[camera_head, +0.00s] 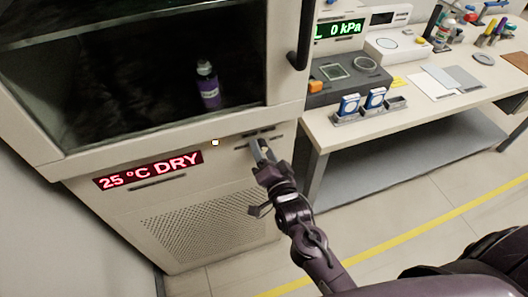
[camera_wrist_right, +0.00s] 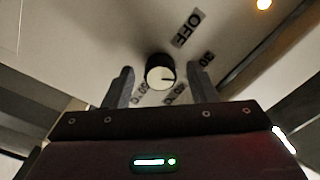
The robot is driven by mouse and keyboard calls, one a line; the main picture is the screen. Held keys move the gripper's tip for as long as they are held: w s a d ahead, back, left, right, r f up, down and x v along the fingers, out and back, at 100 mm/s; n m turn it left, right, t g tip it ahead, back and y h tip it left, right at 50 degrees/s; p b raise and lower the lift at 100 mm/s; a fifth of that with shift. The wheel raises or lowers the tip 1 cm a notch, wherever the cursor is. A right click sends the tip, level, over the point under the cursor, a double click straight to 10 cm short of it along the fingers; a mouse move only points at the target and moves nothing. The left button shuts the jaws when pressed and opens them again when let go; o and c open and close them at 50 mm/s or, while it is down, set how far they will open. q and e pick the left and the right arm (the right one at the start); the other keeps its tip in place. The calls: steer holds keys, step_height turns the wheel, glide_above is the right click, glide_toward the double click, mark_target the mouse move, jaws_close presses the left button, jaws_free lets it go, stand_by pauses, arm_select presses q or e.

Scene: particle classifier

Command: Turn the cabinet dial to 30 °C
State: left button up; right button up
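The cabinet (camera_head: 110,205) fills the left of the head view. Its red display (camera_head: 148,171) reads "25 °C DRY". The dial (camera_wrist_right: 160,72) shows in the right wrist view as a round knob with a dark side and a pale face with a dark mark. An "OFF" label (camera_wrist_right: 187,28) and smaller, hard-to-read labels surround it. My right gripper (camera_wrist_right: 160,85) is open, its two fingers on either side of the dial with gaps visible. In the head view my right gripper (camera_head: 262,150) is at the cabinet's front panel and hides the dial. My left gripper is not in view.
A small lit lamp (camera_head: 215,142) sits on the panel left of my right gripper. A dark door handle (camera_head: 300,35) stands out above. A purple bottle (camera_head: 208,86) stands inside the cabinet. A bench (camera_head: 345,135) with instruments is at the right.

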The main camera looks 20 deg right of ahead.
steer(key=s+b, duration=0.1)
steer(key=s, duration=0.6)
steer(key=shift+s+d, duration=0.15)
steer(key=shift+s, duration=0.25)
steer(key=s+f+n+g, duration=0.2)
steer(key=s+f+g, duration=0.1)
steer(key=f, duration=0.7)
steer(key=s+f+n+g, duration=0.2)
steer(key=s+f, duration=0.1)
steer(key=f, duration=0.8)
steer(key=s+f+n+g, duration=0.3)
steer(key=f, duration=0.7)
steer(key=s+d+f+n+g, duration=0.2)
steer(key=s+d+f+g, duration=0.1)
steer(key=s+f, duration=0.6)
steer(key=s+d+f+n+g, duration=0.3)
steer(key=s+f+g, duration=0.3)
steer(key=s+f, duration=0.4)
steer(key=s+d, duration=0.1)
steer(key=s, duration=0.4)
steer(key=shift+s+d+f+h, duration=0.2)
steer(key=shift+s+d+h, duration=0.1)
steer(key=shift+s, duration=0.1)
